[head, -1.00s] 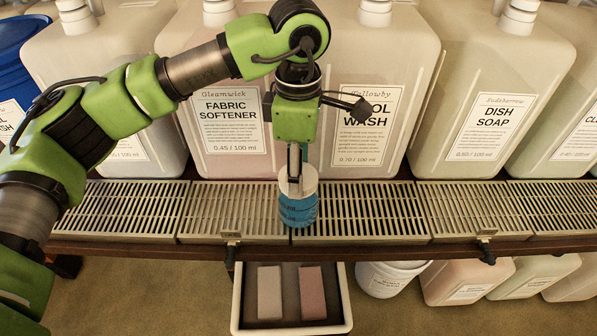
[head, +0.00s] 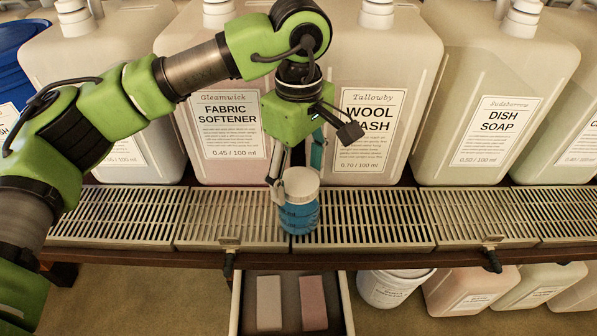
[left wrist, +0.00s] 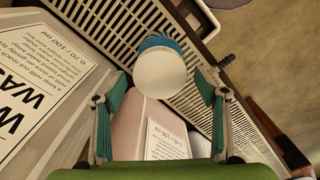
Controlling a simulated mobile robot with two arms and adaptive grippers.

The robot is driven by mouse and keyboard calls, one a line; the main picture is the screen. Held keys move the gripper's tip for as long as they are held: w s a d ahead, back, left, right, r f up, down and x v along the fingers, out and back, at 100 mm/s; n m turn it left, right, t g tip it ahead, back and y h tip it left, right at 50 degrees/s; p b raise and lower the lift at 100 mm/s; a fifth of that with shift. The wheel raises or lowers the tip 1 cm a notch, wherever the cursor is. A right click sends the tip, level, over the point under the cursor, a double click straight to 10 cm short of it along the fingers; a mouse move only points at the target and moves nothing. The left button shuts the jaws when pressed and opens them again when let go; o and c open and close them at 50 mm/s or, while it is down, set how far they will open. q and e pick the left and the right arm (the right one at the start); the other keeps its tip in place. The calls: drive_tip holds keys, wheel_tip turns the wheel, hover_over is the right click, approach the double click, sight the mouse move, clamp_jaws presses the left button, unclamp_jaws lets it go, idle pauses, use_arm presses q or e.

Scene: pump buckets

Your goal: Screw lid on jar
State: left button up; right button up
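A small blue jar (head: 299,218) stands upright on the slatted grating in the head view. A white lid (head: 301,184) sits on top of it and looks level. Whether its thread is engaged cannot be seen. My left gripper (head: 297,178) points down over the jar, its fingers spread to either side of the lid. In the left wrist view the teal fingers are wide apart, and the round white lid (left wrist: 161,76) shows between and just beyond the fingertips, with gaps on both sides. Blue of the jar shows at the lid's far edge. My right gripper is not in view.
Large jugs labelled fabric softener (head: 232,95), wool wash (head: 385,85) and dish soap (head: 490,100) stand close behind. The grating (head: 370,220) is clear on both sides of the jar. Below the shelf edge are an open drawer (head: 345,300) holding two bars and a white bucket (head: 385,292).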

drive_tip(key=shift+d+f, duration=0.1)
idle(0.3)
use_arm(q)
drive_tip(key=n, duration=0.2)
drive_tip(key=shift+n+b, duration=0.3)
drive_tip(key=shift+b, duration=0.1)
drive_tip(key=n, duration=0.2)
drive_tip(key=shift+n+b, duration=0.35)
drive_tip(key=shift+n, duration=0.05)
drive_tip(key=shift+s+a+n, duration=0.1)
drive_tip(key=shift+n, duration=0.2)
drive_tip(key=shift+f+n+b, duration=0.1)
drive_tip(key=shift+n+b, duration=0.5)
drive_tip(key=shift+n, duration=1.5)
drive_tip(key=shift+n+b, duration=0.45)
drive_tip(key=shift+n, duration=1.75)
drive_tip(key=c, duration=1.1)
drive_tip(key=shift+c, duration=0.5)
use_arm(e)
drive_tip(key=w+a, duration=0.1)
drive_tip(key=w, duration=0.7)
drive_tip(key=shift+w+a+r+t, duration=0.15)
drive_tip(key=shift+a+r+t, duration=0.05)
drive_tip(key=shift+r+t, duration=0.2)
